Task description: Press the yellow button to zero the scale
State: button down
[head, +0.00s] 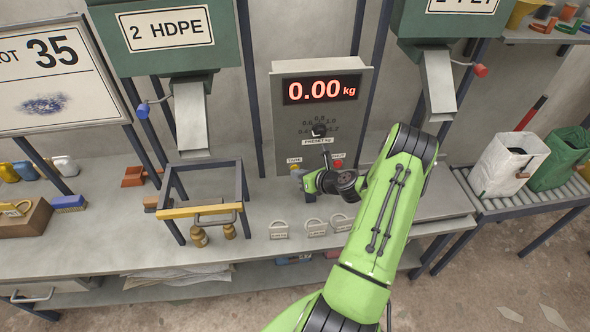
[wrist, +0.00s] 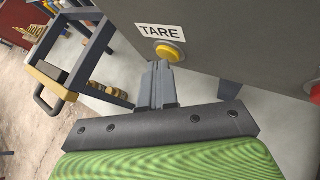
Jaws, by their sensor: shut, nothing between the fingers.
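The yellow button (wrist: 170,53) sits on the grey scale panel (wrist: 225,35) just below a TARE label (wrist: 160,32). My gripper (wrist: 159,66) is shut and empty, its fingertips directly in front of the button's lower edge. I cannot tell whether they touch it. In the head view my gripper (head: 299,174) is at the lower left of the scale cabinet (head: 288,125), and the button shows only as a small yellow spot beside it. The red display (head: 320,88) reads 0.00 kg.
A black dial (head: 319,130) and a red button (head: 337,163) are on the same cabinet. A dark frame with a yellow bar (head: 200,210) stands to the left on the bench. Several grey weights (head: 279,230) lie in front. Chutes (head: 190,115) hang on both sides.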

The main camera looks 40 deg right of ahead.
jog(key=shift+s+a, duration=0.5)
jog(key=shift+s, duration=0.2)
jog(key=shift+s+a, duration=0.7)
jog(key=shift+s, duration=0.35)
jog(key=shift+s+a, duration=0.7)
jog(key=shift+s, duration=0.3)
